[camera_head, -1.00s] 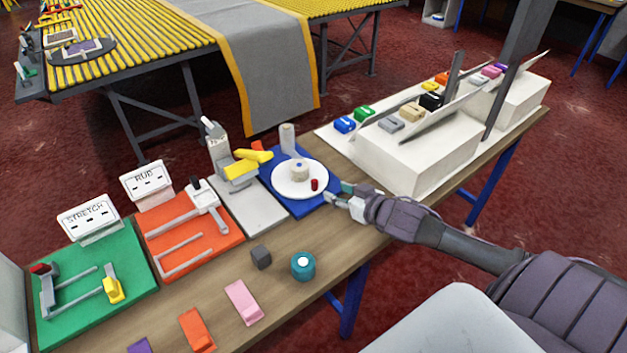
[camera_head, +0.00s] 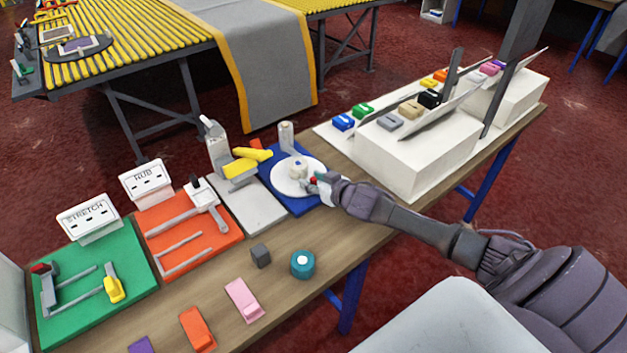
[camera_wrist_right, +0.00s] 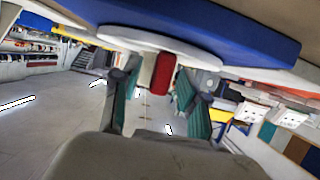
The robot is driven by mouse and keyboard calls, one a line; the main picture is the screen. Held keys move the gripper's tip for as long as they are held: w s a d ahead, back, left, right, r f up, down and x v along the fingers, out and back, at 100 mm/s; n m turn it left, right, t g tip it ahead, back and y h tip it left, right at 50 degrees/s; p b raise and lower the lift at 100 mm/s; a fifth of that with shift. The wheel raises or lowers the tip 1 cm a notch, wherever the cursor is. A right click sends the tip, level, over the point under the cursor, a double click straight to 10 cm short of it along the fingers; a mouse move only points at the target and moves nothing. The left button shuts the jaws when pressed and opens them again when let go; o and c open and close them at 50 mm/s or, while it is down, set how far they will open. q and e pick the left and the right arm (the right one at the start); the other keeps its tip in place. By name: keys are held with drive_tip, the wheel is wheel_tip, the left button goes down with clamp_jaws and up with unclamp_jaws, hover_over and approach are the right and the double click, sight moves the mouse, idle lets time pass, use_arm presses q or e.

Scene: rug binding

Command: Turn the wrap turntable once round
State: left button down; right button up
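The wrap turntable is a white disc (camera_head: 284,185) on a blue base (camera_head: 268,176), with a pale hub (camera_head: 297,168) in its middle. A red knob (camera_head: 313,181) stands near the disc's right edge. My right gripper (camera_head: 318,182) is at that edge and partly hides the knob. In the right wrist view, which looks upside down, the red knob (camera_wrist_right: 162,74) is between the two teal-padded fingers (camera_wrist_right: 156,84). The fingers stand apart, with a gap visible on each side of the knob. My left gripper is not in view.
A grey post (camera_head: 287,137) stands behind the disc. A grey plate with a yellow-handled device (camera_head: 240,168) is to the left. A white bin block (camera_head: 415,158) is to the right. A teal roll (camera_head: 302,264) and a grey cube (camera_head: 260,255) lie in front.

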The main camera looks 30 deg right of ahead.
clamp_jaws()
drive_tip(key=shift+a, duration=0.2)
